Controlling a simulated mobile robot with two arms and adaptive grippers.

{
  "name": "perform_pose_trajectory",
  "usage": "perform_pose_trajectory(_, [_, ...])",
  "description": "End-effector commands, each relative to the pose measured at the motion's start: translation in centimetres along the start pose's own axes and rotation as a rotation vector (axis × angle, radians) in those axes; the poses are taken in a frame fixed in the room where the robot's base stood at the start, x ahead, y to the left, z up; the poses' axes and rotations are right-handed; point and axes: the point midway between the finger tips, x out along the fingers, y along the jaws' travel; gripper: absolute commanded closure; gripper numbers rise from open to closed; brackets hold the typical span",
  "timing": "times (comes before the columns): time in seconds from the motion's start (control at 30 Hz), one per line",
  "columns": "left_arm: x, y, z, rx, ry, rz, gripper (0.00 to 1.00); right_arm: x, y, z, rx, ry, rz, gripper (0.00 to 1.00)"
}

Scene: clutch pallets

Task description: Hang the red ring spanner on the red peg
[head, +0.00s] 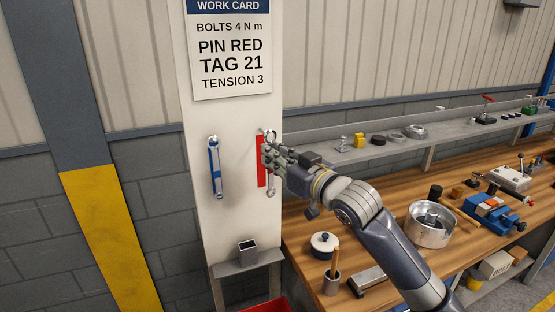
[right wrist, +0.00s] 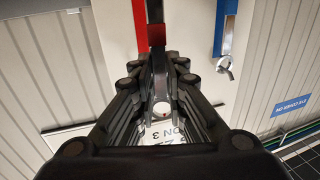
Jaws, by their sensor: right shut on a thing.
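The red ring spanner (head: 270,186) is upright against the white post, beside a red strip (head: 262,172). My right gripper (head: 271,152) is shut on its upper part, and a ring end (head: 268,134) shows just above the fingers. In the right wrist view the spanner's shank (right wrist: 158,65), with a red band, runs between the fingers, and a round ring end (right wrist: 161,109) shows beyond them. The red peg is not clearly visible; I cannot tell whether the ring is around it. My left gripper is out of view.
A blue spanner (head: 214,168) hangs on the same post, left of the red strip. A work card (head: 231,60) is above. A wooden bench (head: 310,238) with a metal bowl (head: 429,236), a blue vice (head: 491,212) and a narrow shelf (head: 330,154) lies to the right.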

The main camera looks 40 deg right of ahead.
Motion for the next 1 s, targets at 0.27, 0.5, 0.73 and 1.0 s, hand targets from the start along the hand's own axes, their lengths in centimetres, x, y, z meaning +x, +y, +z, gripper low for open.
perform_pose_trajectory(0.27, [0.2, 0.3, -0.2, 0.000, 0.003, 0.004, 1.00, 1.6, 0.4, 0.1, 0.000, 0.001, 0.000, 1.00])
perform_pose_trajectory(0.5, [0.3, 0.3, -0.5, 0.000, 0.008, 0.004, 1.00, 3.0, 0.8, 0.2, 0.001, 0.001, 0.000, 1.00])
perform_pose_trajectory(0.73, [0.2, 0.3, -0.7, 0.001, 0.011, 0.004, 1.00, 4.3, 1.1, 0.4, 0.000, 0.000, 0.000, 1.00])
perform_pose_trajectory(1.0, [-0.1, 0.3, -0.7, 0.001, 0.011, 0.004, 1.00, 5.0, 1.3, 1.0, 0.000, 0.001, -0.001, 1.00])
